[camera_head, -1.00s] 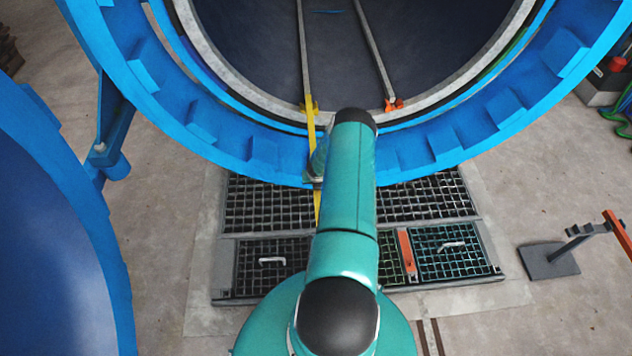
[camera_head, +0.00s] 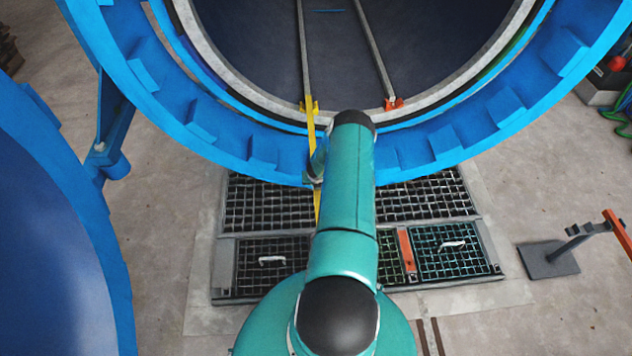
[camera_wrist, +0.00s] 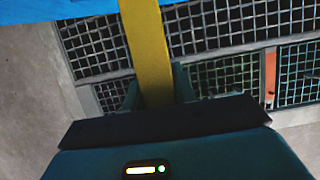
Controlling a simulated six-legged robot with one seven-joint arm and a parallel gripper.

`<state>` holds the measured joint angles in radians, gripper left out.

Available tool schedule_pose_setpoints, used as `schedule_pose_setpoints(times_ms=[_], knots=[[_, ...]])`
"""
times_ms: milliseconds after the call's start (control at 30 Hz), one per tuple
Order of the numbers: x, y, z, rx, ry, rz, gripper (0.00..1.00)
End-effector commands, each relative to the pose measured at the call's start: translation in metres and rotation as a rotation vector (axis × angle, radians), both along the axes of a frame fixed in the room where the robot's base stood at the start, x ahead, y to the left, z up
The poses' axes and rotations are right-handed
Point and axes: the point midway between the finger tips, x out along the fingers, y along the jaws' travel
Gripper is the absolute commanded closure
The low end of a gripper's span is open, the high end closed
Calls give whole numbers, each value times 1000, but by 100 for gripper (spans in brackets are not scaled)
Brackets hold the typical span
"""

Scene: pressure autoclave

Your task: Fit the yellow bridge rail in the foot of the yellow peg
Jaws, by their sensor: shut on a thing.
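The yellow bridge rail (camera_head: 311,132) is a long flat bar running from the vessel mouth down past my arm. Its lower part (camera_head: 317,205) shows over the floor grating. It also fills the upper middle of the wrist view (camera_wrist: 147,45). My gripper (camera_wrist: 157,90) is shut on the rail, with a finger on each side. In the head view my gripper (camera_head: 317,175) is partly hidden by my arm. The yellow peg (camera_head: 308,106) stands at the front end of the left inner rail. The bar's far end meets or overlaps it; I cannot tell if it is seated.
The blue vessel ring (camera_head: 262,148) curves around the opening. An orange peg (camera_head: 394,104) ends the right inner rail (camera_head: 375,55). The blue door (camera_head: 60,230) stands open at left. Floor gratings (camera_head: 430,195) lie below. A grey stand with an orange bar (camera_head: 549,260) is at right.

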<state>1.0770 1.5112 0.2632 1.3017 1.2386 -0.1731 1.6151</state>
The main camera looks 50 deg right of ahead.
Motion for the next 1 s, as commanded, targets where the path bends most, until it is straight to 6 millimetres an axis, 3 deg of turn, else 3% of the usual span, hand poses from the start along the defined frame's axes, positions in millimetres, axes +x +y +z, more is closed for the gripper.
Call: schedule_pose_setpoints(times_ms=[1000], knots=[[0,0,-15,-1,-1,0,100]])
